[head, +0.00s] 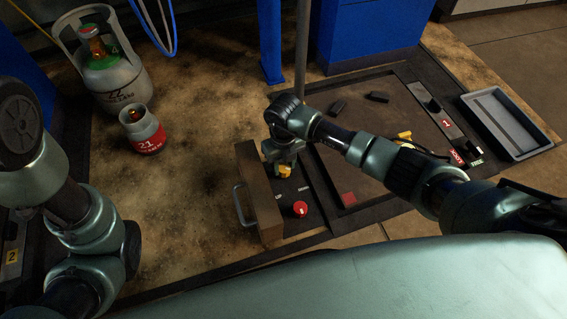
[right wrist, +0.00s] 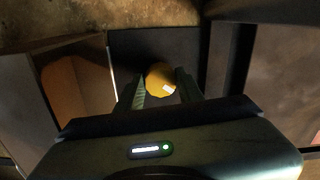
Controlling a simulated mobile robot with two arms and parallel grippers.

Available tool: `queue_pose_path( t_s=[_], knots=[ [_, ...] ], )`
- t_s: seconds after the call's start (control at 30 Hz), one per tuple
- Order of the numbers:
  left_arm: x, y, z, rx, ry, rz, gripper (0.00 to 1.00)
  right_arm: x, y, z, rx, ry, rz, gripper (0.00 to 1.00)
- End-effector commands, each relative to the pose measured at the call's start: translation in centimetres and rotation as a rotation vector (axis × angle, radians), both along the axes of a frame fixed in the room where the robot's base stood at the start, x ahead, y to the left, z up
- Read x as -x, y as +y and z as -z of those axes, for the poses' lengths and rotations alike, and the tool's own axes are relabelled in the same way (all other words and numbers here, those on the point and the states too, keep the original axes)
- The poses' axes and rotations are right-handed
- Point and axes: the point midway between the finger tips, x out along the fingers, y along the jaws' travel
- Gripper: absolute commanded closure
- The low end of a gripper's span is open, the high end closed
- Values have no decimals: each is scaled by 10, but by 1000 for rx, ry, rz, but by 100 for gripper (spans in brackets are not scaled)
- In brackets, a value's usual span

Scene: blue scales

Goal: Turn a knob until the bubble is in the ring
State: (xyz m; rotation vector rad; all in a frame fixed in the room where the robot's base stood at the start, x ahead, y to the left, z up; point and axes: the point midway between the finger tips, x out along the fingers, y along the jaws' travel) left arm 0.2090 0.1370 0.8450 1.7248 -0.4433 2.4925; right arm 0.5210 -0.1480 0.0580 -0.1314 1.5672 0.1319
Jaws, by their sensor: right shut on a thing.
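A yellow knob (head: 285,171) sits on a dark panel beside the scale platform, partly covered by my right gripper (head: 283,158). In the right wrist view the yellow knob (right wrist: 160,78) shows between the two fingers (right wrist: 163,88), with a small white mark on it. My right gripper is shut on this knob from above. A red knob (head: 300,208) with a white mark stands on the same panel, nearer to me and free. I cannot make out a bubble or ring in either view. My left arm shows at the left, but its gripper is out of view.
A brown box-like cover (head: 259,208) with a metal handle (head: 241,205) stands left of the knobs. The sunken scale platform (head: 365,130) lies to the right, with a grey tray (head: 505,122) beyond. Gas cylinders (head: 112,80) (head: 142,131) stand at the left. A post (head: 301,50) rises behind.

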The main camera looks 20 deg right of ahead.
Motion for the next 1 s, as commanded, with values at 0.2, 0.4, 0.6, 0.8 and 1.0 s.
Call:
queue_pose_path(
  t_s=[0.2,0.4,0.6,0.8,1.0],
  knots=[
    [0,0,-11,0,1,0,64,0,-1,-3,4,-1,-127,100],
    [0,0,-21,0,1,-1,64,0,-1,-3,3,0,-300,100],
    [0,0,-27,0,1,-1,64,0,0,-2,3,0,-479,100],
    [-1,0,-31,0,1,-1,64,0,0,-2,2,0,-633,100],
    [-1,0,-33,0,2,-1,64,1,1,-1,2,0,-743,100]
  ],
)
